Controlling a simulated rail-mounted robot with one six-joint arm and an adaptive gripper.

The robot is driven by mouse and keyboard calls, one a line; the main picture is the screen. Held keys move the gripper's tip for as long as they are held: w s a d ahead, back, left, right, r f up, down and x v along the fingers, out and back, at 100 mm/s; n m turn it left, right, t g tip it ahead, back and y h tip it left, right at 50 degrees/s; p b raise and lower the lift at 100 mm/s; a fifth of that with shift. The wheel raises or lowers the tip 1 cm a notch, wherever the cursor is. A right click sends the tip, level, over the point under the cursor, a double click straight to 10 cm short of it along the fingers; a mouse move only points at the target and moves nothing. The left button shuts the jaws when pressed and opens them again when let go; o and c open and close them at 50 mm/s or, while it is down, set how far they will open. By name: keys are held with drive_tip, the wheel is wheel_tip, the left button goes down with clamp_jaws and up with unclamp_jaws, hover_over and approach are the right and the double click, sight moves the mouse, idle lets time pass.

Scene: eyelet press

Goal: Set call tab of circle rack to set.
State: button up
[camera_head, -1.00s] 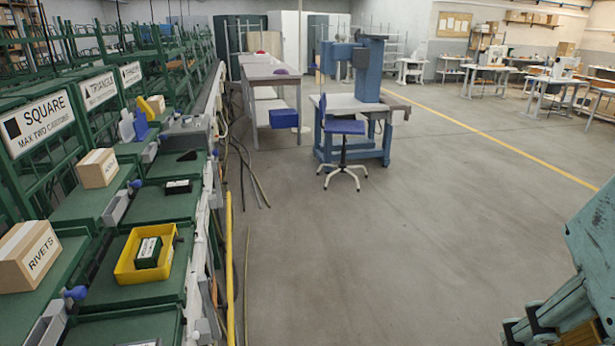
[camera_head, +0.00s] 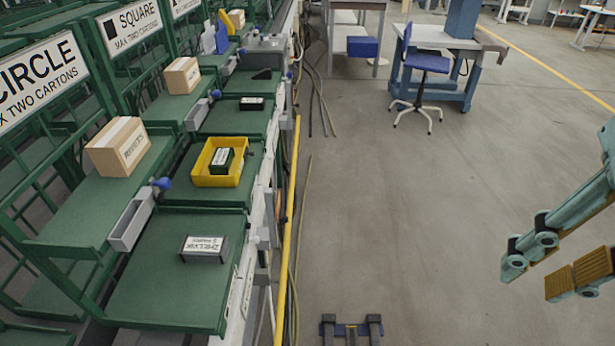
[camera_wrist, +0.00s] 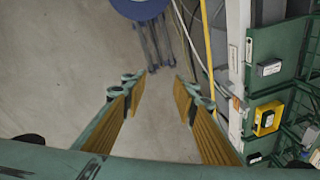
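The circle rack's sign (camera_head: 40,80) reads "CIRCLE, MAX TWO CARTONS" at the left edge of the head view. Near it, a grey holder (camera_head: 131,222) with a blue knob (camera_head: 161,183) sits along the green shelf's edge. This may be the call tab, but its setting cannot be told. My gripper (camera_head: 530,278) is at the right of the head view, over open floor and well away from the rack. In the wrist view my gripper (camera_wrist: 160,78) is open with nothing between its yellow-padded fingers.
A carton (camera_head: 118,146) stands on the green shelf. A yellow tray (camera_head: 239,177) holds a dark box, and a grey labelled box (camera_head: 204,250) lies on the nearest green board. A yellow rail (camera_head: 288,220) runs along the racks.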

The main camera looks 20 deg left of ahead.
drive_tip(key=w+a+f+m+g+y, duration=0.1)
drive_tip(key=w+a+f+g+y, duration=0.2)
drive_tip(key=w+a+f, duration=0.45)
drive_tip(key=w+a+f+m+g+y, duration=0.25)
drive_tip(key=w+a+f, duration=0.2)
drive_tip(key=a, duration=0.55)
drive_tip(key=w+a+f+m+g+y, duration=0.15)
drive_tip(key=w+a+f+g, duration=0.25)
drive_tip(key=w+a+f, duration=0.4)
drive_tip(key=w+a+f+m+y, duration=0.3)
drive_tip(key=a+f, duration=0.5)
drive_tip(key=f, duration=0.5)
drive_tip(key=w+a+f+m+y, duration=0.3)
drive_tip(key=a+f, duration=0.4)
drive_tip(key=f, duration=0.5)
drive_tip(key=shift+w+a+f+y, duration=0.15)
drive_tip(key=shift+a+f+y, duration=0.2)
drive_tip(key=shift+y, duration=0.45)
drive_tip(key=shift+a+t, duration=0.2)
drive_tip(key=shift+t, duration=0.05)
drive_tip(key=b+x, duration=0.2)
drive_tip(key=x, duration=1.1)
drive_tip(key=shift+a, duration=0.2)
drive_tip(key=c, duration=0.9)
